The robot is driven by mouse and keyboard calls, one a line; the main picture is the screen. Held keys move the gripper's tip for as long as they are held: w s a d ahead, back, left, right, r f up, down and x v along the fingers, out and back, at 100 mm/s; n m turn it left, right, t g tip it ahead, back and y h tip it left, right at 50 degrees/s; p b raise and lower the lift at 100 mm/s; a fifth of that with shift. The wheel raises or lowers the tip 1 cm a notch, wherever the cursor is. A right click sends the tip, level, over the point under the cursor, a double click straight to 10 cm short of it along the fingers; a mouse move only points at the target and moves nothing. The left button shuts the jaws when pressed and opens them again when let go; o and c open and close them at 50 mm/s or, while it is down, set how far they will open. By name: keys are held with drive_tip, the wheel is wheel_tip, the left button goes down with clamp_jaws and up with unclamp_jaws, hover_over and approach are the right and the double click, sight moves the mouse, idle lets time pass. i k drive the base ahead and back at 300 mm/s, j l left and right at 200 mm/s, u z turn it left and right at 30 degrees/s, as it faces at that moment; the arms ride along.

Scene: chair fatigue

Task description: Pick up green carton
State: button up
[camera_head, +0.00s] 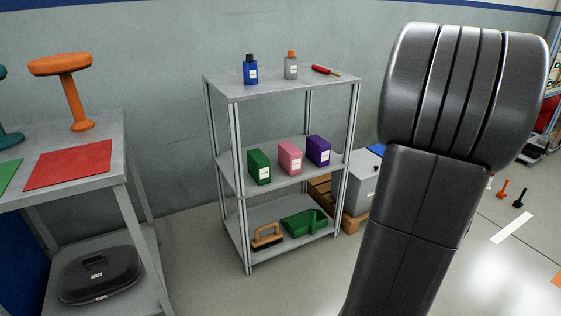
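The green carton (259,167) stands upright on the middle shelf of a grey metal rack (236,190). It is the leftmost of three cartons in a row, with a white label low on its front. A pink carton (289,157) stands close to its right, and a purple carton (318,151) stands beyond that. A large dark part of my arm fills the right side of the view. My gripper is not in view, so I cannot see whether it is open or shut.
The rack's top holds a blue bottle (250,71), a grey bottle (291,67) and a red-handled tool (323,70). Its bottom shelf holds a brush (267,236) and green dustpan (305,223). A table (112,150) stands left. Floor between table and rack is clear.

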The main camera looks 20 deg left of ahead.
sight(258, 164)
drive_tip(key=i+u, duration=0.2)
drive_tip(key=i, duration=0.5)
drive_tip(key=i+u, duration=0.2)
drive_tip(key=i, duration=0.5)
drive_tip(key=l+u, duration=0.1)
drive_tip(key=u, duration=1.7)
